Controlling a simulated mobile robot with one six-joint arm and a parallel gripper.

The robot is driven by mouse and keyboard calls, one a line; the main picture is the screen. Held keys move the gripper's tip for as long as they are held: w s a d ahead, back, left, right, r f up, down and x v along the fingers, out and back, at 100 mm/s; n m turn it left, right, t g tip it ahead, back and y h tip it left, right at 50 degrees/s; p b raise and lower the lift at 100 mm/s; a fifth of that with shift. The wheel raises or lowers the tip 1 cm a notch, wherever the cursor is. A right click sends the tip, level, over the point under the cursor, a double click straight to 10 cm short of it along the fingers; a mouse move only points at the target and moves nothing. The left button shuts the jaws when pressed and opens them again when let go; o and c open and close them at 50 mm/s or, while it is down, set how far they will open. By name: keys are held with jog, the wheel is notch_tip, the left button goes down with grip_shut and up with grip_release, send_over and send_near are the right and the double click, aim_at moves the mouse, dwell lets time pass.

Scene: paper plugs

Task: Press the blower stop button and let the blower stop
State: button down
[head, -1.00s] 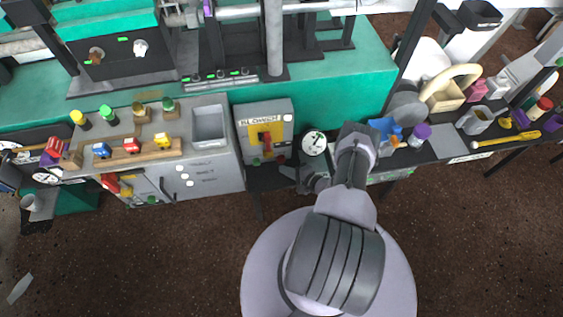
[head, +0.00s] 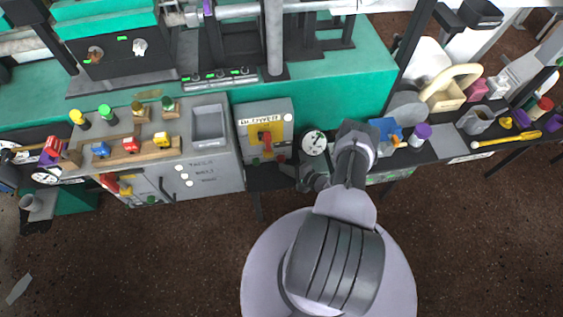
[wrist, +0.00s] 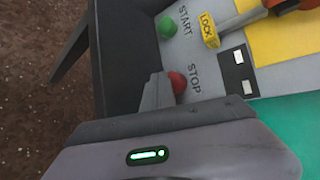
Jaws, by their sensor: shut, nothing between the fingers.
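The blower control box (head: 264,112) is grey with a yellow panel and a red handle, below the green machine in the head view. In the wrist view its red STOP button (wrist: 178,82) sits beside the word STOP, and the green START button (wrist: 167,27) is above it. My gripper (wrist: 157,92) is shut and empty. Its tip is right beside the STOP button and hides part of its left edge; I cannot tell whether they touch. In the head view my gripper (head: 289,169) is low at the box's right side.
A round white gauge (head: 314,143) stands right of the box, close to my arm. In the wrist view a yellow LOCK tag (wrist: 209,30) is near the buttons. The brown floor in front is clear.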

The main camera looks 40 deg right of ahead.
aim_at(288, 185)
jog(key=shift+w+d, duration=0.3)
jog(key=shift+w, duration=0.15)
dwell(0.5)
jog(key=shift+s+a, duration=0.5)
jog(key=shift+s, duration=0.3)
jog(key=shift+s+a+p, duration=0.4)
jog(key=shift+s, duration=0.3)
jog(key=shift+s+a+p, duration=0.45)
jog(key=shift+s, duration=0.25)
jog(key=shift+s+a+p, duration=0.4)
jog(key=shift+s, duration=0.3)
jog(key=shift+s, duration=0.1)
